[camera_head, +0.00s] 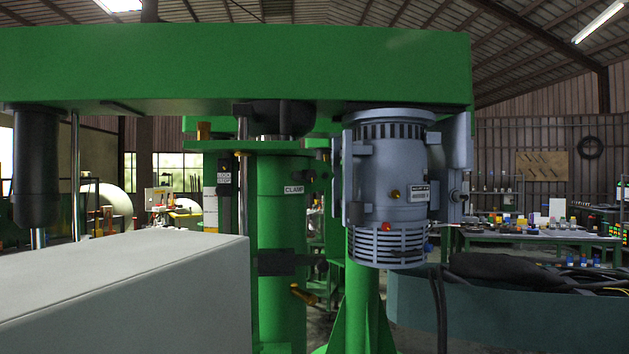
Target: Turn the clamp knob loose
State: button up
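The green disperser column (281,225) stands in the middle and bears a small "CLAMP" label (294,189). Small dark fittings (311,176) sit at the column's right side, close to the label. A dark band (277,262) wraps the column lower down, with a dark knob-like end (320,265) on its right. I cannot tell for certain which of these is the clamp knob. A yellow-brown handle (303,294) sticks out below the band. My gripper is not in view.
A green beam (240,68) spans the top. A grey-blue motor (390,190) hangs right of the column. A large pale box (120,295) fills the lower left. A dark cylinder with a rod (36,165) hangs at far left. A teal tub (500,310) stands lower right.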

aim_at(309, 176)
jog(key=z, duration=0.05)
jog(key=i, duration=1)
jog(key=u, duration=0.1)
